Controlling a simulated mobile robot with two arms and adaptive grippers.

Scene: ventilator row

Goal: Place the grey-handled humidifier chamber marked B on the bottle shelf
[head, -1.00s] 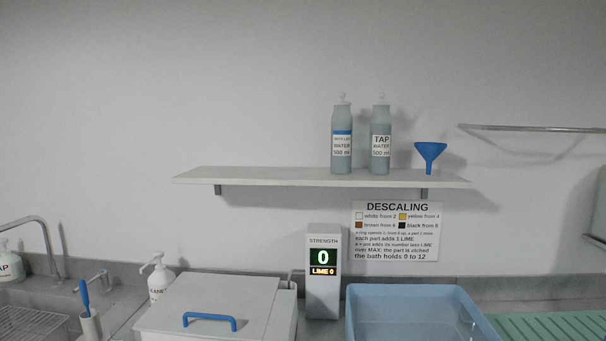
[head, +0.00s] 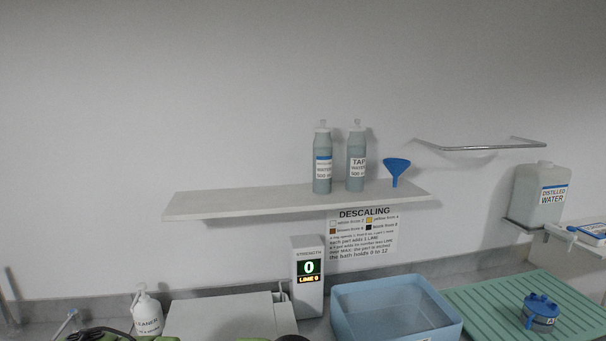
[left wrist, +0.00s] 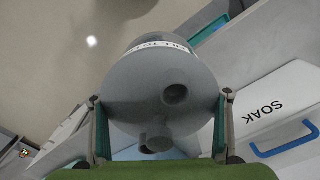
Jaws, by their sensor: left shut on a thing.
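In the left wrist view my left gripper (left wrist: 158,125) is shut on a round grey chamber (left wrist: 150,85), with a finger on each side of its grey top. Two round grey ports show on the top. A pale band with print shows at its far edge, but I cannot read a letter B. The chamber is not identifiable in the head view. The bottle shelf (head: 235,204) is on the wall in the head view. Two grey water bottles (head: 322,165) (head: 356,162) and a blue funnel (head: 397,170) stand on its right half. My right gripper is not in view.
The shelf's left half is bare. Below are a strength display (head: 308,280), a light blue bath (head: 388,335), a cleaner bottle (head: 146,318) and a blue-topped chamber marked A (head: 540,312) on a green mat (head: 490,300). A SOAK lid (left wrist: 275,105) shows in the wrist view.

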